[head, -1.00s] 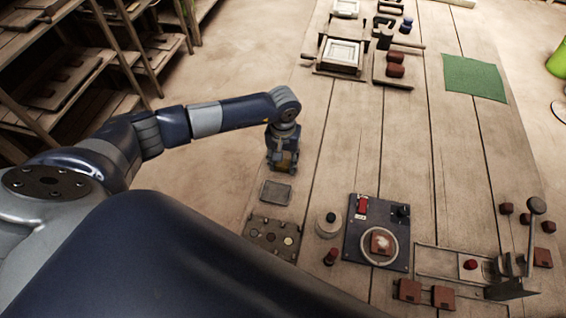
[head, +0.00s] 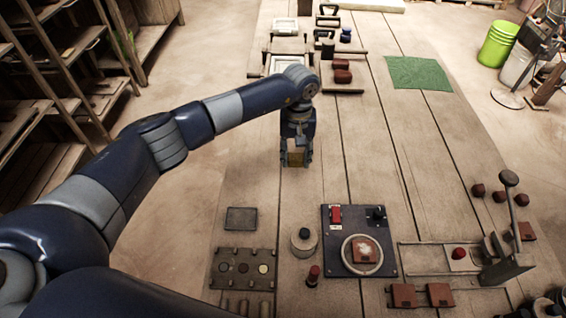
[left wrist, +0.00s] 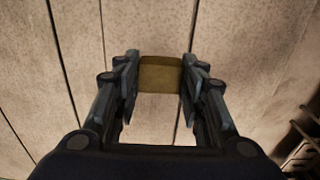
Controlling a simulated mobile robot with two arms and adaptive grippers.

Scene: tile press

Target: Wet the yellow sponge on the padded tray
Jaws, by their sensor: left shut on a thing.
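My left gripper (head: 296,163) is shut on the yellow sponge (head: 296,158), a dull yellow-brown block low over the bare planks. Any gap below the sponge is hard to judge. In the left wrist view, the sponge (left wrist: 160,75) sits between the two fingers (left wrist: 160,88). A small flat dark tray (head: 241,219) lies on the table nearer to me and to the left of the gripper; it looks like the padded tray, but its surface is too small to be sure. My right gripper is not in view.
A rack with several round pieces (head: 243,275), a pale round pot (head: 304,241) and a dark panel (head: 335,270) with a round plate stand nearer. A lever press (head: 505,262) is at right. Frames and red blocks (head: 342,76) lie farther back. A green mat (head: 418,73) is back right.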

